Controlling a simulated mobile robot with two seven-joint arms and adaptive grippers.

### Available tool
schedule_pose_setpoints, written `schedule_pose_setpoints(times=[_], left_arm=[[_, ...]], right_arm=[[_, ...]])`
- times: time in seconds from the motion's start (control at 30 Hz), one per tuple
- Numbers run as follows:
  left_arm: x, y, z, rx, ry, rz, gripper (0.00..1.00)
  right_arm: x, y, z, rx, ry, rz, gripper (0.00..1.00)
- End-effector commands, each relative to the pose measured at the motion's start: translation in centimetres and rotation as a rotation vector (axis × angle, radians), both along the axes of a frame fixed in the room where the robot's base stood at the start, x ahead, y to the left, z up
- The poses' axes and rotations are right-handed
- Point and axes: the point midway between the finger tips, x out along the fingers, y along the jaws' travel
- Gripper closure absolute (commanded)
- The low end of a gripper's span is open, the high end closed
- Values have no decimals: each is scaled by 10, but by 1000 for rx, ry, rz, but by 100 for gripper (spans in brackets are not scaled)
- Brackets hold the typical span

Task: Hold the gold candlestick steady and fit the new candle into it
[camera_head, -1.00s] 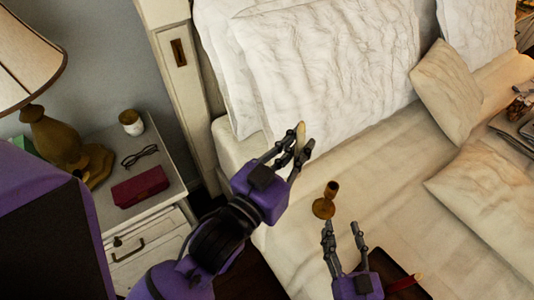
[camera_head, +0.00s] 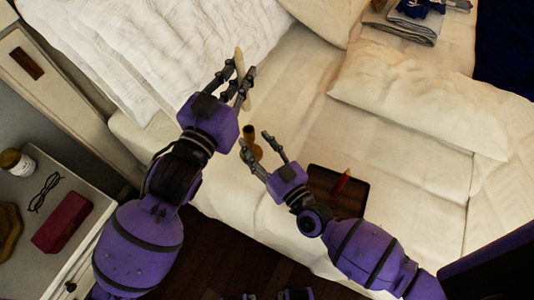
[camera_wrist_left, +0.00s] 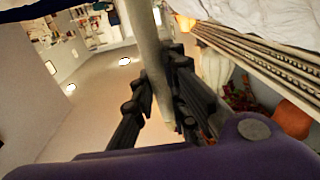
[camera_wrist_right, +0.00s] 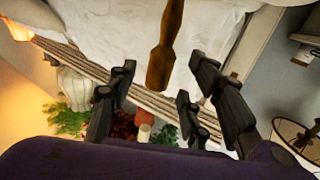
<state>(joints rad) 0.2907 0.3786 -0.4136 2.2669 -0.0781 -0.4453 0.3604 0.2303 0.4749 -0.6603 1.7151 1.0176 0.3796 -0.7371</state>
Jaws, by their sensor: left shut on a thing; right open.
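My left gripper (camera_head: 232,84) is shut on a pale cream candle (camera_head: 240,64) and holds it above the bed near the pillows. The candle also shows between the fingers in the left wrist view (camera_wrist_left: 147,50). In the right wrist view the candlestick (camera_wrist_right: 166,58) lies ahead between the open fingers, and I see no contact.
A nightstand (camera_head: 85,205) holds glasses (camera_head: 44,192), a red case (camera_head: 61,222) and a jar (camera_head: 17,162). Folded clothes (camera_head: 400,25) lie at the back.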

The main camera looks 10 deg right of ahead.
Motion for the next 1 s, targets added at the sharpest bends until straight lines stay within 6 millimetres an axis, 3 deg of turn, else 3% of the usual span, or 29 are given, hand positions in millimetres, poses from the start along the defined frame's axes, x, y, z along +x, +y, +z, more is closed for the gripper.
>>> schedule_pose_setpoints(times=[0.1, 0.3, 0.67, 1.0], left_arm=[[0, 0, 0, 0, -1, 0, 100], [0, 0, 0, 0, -1, 0, 100], [0, 0, 0, 0, -1, 0, 100], [0, 0, 0, 0, -1, 0, 100]], right_arm=[[18, 10, 1, 1, 0, 1, 54], [35, 18, 0, 1, 0, 0, 54], [38, 20, 0, 0, 1, 0, 54], [38, 20, 0, 0, 1, 0, 99]])
